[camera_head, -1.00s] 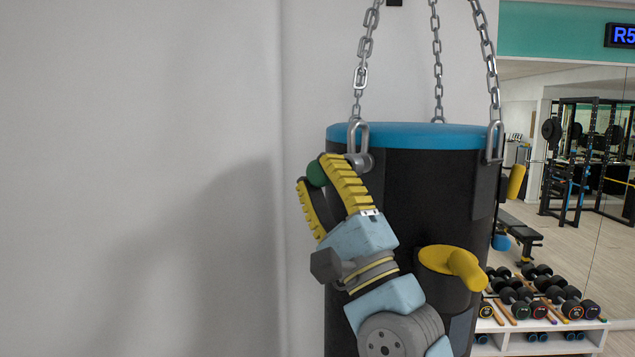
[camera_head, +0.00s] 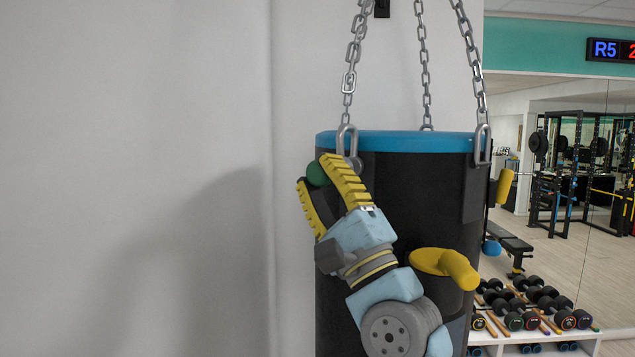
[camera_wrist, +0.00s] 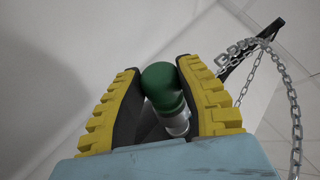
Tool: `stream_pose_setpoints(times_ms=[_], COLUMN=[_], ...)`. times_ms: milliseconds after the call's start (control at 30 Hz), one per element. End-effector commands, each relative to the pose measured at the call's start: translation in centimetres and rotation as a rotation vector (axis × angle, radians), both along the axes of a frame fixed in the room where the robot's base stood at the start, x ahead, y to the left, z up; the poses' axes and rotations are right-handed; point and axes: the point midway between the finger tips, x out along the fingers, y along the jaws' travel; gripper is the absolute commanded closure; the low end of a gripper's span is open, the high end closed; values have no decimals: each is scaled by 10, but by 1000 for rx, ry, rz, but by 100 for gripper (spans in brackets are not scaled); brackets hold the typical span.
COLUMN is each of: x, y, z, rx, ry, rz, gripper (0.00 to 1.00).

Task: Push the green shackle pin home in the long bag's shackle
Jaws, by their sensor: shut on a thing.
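The long black bag (camera_head: 420,195) with a blue rim (camera_head: 430,141) hangs from chains in the head view. A grey shackle (camera_head: 345,132) joins the left chain to the bag's near left edge; its lower part is partly behind my finger. My gripper (camera_head: 315,171) is shut on the green shackle pin (camera_head: 317,176), just left of the shackle. In the wrist view the pin's round green head (camera_wrist: 162,82) sits between the yellow-ribbed fingers, with its metal shank (camera_wrist: 177,123) below. How far the pin is inside the shackle is hidden.
A second shackle (camera_head: 482,144) holds the bag's right side. Chains (camera_head: 354,60) rise above the rim. A plain wall (camera_head: 130,180) is at left, with open space before it. A dumbbell rack (camera_head: 535,338) stands at right.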

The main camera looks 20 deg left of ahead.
Motion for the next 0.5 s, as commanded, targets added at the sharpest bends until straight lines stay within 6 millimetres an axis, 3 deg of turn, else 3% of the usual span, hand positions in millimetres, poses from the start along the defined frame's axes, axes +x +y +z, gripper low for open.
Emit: stream_pose_setpoints(times_ms=[500], x=[8], y=[-3], z=[1], rx=[0], ry=[-2], rz=[-1], gripper=[100])
